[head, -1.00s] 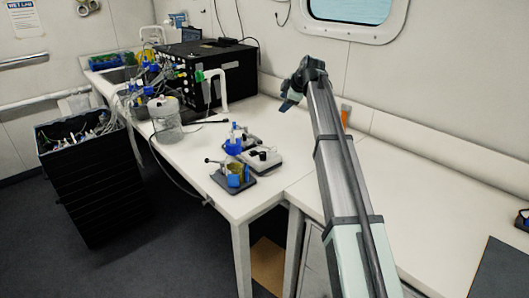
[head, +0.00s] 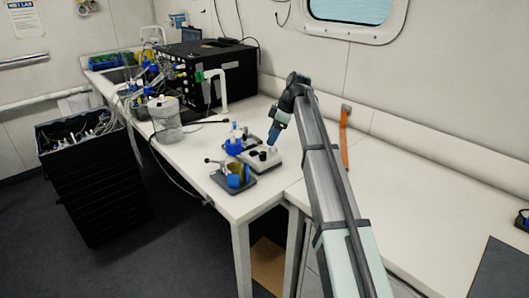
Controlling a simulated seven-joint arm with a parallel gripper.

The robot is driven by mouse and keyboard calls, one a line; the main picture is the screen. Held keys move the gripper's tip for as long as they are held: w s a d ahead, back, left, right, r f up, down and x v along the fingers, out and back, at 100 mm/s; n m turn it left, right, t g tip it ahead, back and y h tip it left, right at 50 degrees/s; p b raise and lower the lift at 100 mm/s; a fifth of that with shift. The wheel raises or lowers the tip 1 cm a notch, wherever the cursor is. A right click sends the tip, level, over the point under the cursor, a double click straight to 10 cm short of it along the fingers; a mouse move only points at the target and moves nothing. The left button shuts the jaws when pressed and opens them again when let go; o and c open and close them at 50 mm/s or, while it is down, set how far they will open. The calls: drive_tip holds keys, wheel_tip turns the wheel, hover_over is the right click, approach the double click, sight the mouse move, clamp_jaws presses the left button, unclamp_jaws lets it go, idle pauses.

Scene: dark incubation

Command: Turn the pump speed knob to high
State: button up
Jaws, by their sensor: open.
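A small white box with dark knobs on top (head: 264,164), which looks like the pump, sits on the white bench near its front edge. The knobs (head: 263,155) are too small to read a setting or any marking. My gripper (head: 272,142) points down just above the back right of the white box. It is open with nothing visible between its fingers. From this view I cannot tell whether it touches the box, but it appears slightly apart from the knobs.
A stand with a yellowish cup (head: 236,174) is in front of the box. A blue-capped bottle (head: 234,146) is beside it. The right bench is mostly clear.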

sight(264, 153)
drive_tip(key=x, duration=0.8)
drive_tip(key=shift+c, duration=0.4)
clamp_jaws()
